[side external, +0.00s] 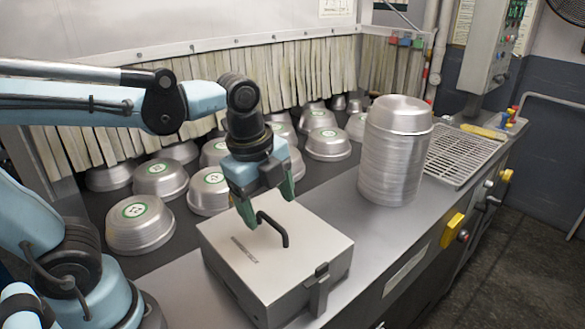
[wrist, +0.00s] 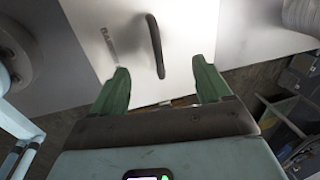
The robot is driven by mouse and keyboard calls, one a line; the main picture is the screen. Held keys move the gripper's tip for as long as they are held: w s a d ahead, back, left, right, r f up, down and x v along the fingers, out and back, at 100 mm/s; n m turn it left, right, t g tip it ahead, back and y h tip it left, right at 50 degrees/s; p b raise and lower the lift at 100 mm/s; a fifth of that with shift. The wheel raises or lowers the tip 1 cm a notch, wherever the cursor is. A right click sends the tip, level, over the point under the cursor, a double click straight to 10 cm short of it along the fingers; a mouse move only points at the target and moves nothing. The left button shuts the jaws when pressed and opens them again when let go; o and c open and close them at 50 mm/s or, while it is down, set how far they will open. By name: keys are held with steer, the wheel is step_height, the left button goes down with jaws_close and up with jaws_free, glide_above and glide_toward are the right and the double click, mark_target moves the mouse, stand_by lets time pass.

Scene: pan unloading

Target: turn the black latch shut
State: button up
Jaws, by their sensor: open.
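A light grey metal box (side external: 235,275) stands on the steel counter, and its pale lid also shows in the wrist view (wrist: 190,25). A black bar handle (side external: 284,236) rises from the lid; it also shows in the wrist view (wrist: 156,45). A dark latch (side external: 319,290) is on the box's front face, upright, its top at the lid edge; I cannot tell whether it is engaged. I cannot make it out in the wrist view. My gripper (side external: 267,204) is open and empty above the lid, near the handle; its green fingers also show in the wrist view (wrist: 160,68).
A tall stack of metal pans (side external: 392,160) stands on the counter behind and right of the box. Several upturned pans (side external: 140,232) sit on the dark belt behind. A grate (side external: 460,155) lies farther right. The counter's front edge (side external: 385,262) is close to the box.

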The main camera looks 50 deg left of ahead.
steer(key=d+r+n, duration=0.1)
steer(key=n, duration=0.1)
steer(key=d+r+n, duration=0.1)
steer(key=d+n, duration=0.1)
steer(key=w+d+r+n, duration=0.1)
steer(key=n, duration=0.1)
steer(key=shift+d+g, duration=0.15)
steer(key=shift+g, duration=0.25)
steer(key=c, duration=0.8)
steer(key=shift+o, duration=0.2)
step_height(320, 180, up, 4)
steer(key=n+g, duration=0.1)
steer(key=n, duration=1.1)
glide_above(322, 266)
step_height(322, 266, down, 11)
steer(key=shift+f, duration=0.2)
jaws_close()
